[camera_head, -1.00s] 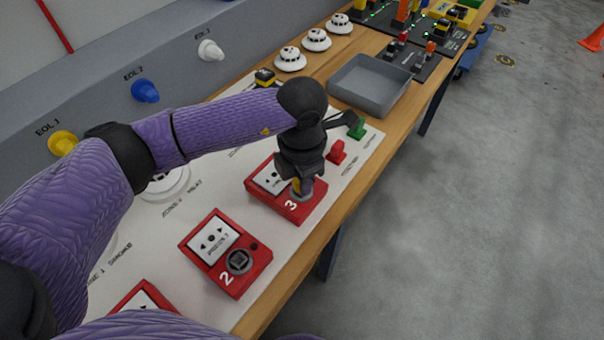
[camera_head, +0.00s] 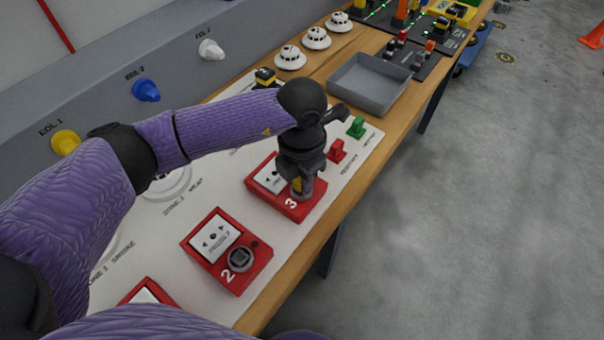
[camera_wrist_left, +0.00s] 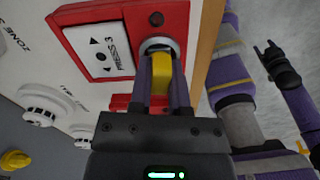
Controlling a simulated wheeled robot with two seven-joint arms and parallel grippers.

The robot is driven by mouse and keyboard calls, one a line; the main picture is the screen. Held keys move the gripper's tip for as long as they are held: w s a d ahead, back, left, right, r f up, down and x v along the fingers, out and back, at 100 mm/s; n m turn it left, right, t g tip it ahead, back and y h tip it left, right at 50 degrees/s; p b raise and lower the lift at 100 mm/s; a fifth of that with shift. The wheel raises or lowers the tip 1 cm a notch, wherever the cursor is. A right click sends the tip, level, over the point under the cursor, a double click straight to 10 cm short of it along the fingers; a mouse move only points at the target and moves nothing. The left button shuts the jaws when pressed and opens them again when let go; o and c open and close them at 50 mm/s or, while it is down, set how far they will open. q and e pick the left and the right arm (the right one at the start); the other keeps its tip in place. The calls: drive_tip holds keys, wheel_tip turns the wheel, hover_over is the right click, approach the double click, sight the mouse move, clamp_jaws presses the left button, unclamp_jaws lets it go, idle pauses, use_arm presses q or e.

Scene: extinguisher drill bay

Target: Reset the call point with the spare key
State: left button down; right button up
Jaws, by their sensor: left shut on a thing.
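Call point 3 (camera_head: 268,182) is a red box with a white "PRESS" plate on the pale board; it also shows in the wrist view (camera_wrist_left: 72,40). My left gripper (camera_head: 298,188) points down over its round key lock (camera_wrist_left: 158,44). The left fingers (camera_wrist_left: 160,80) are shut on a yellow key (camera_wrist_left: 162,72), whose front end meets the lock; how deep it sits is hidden. My right gripper (camera_wrist_left: 268,52) shows at the right of the wrist view, away from the board, its fingers apart and empty.
Call point 2 (camera_head: 228,250) stands nearer, with an empty lock. A red piece (camera_head: 337,151) and a green piece (camera_head: 356,127) stand beyond call point 3. A grey tray (camera_head: 370,84) and white detectors (camera_head: 316,38) are farther back. Open floor lies to the right.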

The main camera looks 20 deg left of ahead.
use_arm(q)
drive_tip(key=shift+r+p, duration=1.85)
drive_tip(key=shift+r, duration=0.65)
